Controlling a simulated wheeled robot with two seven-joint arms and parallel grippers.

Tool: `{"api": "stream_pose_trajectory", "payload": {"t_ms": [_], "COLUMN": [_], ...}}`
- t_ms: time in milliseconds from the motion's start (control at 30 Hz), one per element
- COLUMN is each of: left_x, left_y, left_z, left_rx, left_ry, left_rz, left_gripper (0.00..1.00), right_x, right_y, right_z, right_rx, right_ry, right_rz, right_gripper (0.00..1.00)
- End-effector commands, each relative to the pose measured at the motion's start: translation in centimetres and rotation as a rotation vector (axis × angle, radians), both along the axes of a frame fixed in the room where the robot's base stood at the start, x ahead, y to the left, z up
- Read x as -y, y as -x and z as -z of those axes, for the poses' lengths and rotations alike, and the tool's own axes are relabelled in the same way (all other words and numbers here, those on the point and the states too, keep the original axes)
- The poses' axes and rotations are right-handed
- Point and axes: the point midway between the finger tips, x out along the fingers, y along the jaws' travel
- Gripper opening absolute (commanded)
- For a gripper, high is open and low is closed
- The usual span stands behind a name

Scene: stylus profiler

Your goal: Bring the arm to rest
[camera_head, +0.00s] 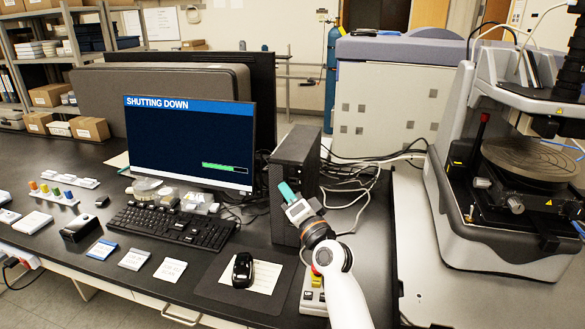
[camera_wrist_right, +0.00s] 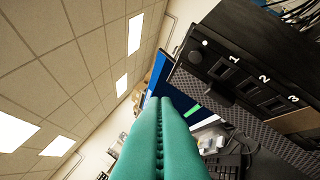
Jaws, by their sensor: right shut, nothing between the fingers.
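My right arm (camera_head: 345,295) comes in from the bottom, white with a dark and orange wrist. My right gripper (camera_head: 287,190) has teal fingers and is raised in front of the dark computer tower (camera_head: 296,160), to the right of the monitor. In the right wrist view the teal fingers (camera_wrist_right: 159,105) lie together, with nothing between them. That view also shows the tower's front face, with buttons or slots marked 1, 2 and 3 (camera_wrist_right: 245,75). The monitor (camera_head: 188,145) reads "SHUTTING DOWN" above a green progress bar. My left gripper is not in view.
A keyboard (camera_head: 172,226) and a black mouse (camera_head: 243,270) on a pad are on the black bench. The stylus profiler (camera_head: 500,200) stands at right. Cables run behind the tower.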

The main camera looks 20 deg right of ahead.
Motion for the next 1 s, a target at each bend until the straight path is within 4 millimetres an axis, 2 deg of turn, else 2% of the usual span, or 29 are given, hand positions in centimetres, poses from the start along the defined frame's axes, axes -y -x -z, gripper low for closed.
{"api": "stream_pose_trajectory", "payload": {"t_ms": [633, 733, 867, 967, 1000], "left_x": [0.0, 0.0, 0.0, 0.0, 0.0], "left_y": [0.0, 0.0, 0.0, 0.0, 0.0], "left_z": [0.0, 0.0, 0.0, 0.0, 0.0], "left_rx": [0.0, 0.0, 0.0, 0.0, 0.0], "left_ry": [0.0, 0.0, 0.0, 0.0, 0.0], "left_rz": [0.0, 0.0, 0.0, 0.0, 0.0], "left_gripper": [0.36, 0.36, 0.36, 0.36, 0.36], "right_x": [0.0, -0.2, -1.4, -2.6, -2.9], "right_y": [0.0, 0.5, 3.1, 7.2, 9.3], "right_z": [0.0, 0.7, 4.8, 10.1, 12.3], "right_rx": [0.0, -0.017, -0.12, -0.264, -0.332], "right_ry": [0.0, 0.025, 0.165, 0.354, 0.437], "right_rz": [0.0, -0.007, -0.049, -0.111, -0.141], "right_gripper": [0.0, 0.0, 0.0, 0.0, 0.0]}}
